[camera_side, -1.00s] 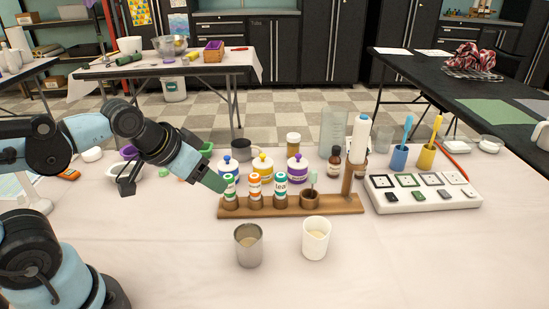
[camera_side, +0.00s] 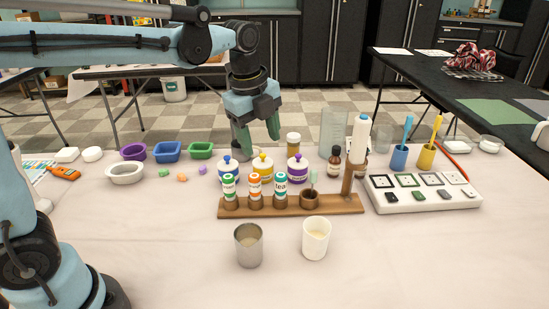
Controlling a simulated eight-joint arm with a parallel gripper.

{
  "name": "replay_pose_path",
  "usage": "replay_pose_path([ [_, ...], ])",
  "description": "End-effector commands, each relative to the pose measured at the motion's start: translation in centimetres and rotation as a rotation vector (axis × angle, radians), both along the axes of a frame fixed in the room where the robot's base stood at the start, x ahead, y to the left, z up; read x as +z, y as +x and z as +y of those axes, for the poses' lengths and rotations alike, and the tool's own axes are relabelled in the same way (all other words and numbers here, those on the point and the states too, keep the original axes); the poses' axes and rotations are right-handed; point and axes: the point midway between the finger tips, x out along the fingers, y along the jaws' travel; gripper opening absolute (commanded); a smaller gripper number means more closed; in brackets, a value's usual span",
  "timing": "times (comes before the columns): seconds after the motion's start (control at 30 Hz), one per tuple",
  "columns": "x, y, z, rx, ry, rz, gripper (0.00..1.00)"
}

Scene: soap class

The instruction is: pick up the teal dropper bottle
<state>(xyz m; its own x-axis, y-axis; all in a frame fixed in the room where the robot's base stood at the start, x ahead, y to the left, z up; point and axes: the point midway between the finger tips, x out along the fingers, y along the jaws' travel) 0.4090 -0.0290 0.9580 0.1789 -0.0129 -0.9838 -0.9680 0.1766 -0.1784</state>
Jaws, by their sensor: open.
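The teal dropper bottle (camera_side: 281,190), white with a teal band and lettering, stands upright in the wooden rack (camera_side: 343,205), at the right end of a row of three small bottles. Left of it stand an orange-marked bottle (camera_side: 255,190) and a green-marked bottle (camera_side: 229,190). My gripper (camera_side: 259,142) points down above the back of the table, behind the rack and the larger capped bottles. Its two green fingers are apart with nothing between them. The gripper is up and back from the teal bottle, not touching it.
Blue-, yellow- and purple-capped bottles (camera_side: 263,170) stand behind the rack. A metal cup (camera_side: 249,246) and a white cup (camera_side: 315,239) stand in front. Small bowls (camera_side: 168,152) sit at left.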

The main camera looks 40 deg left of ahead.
Motion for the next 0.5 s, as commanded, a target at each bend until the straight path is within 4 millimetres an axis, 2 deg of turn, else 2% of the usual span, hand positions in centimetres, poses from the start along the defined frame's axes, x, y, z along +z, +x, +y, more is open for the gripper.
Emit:
replay_pose_path([
  [0.03,-0.2,1.1,-0.3,-0.115,0.02,0.028,0.6],
  [0.23,-1.2,3.7,-1.3,-0.518,0.067,0.123,0.6],
  [0.37,-1.7,4.5,-1.6,-0.669,0.075,0.156,0.6],
  [0.5,-2.4,4.8,-1.7,-0.73,0.077,0.168,0.6],
])
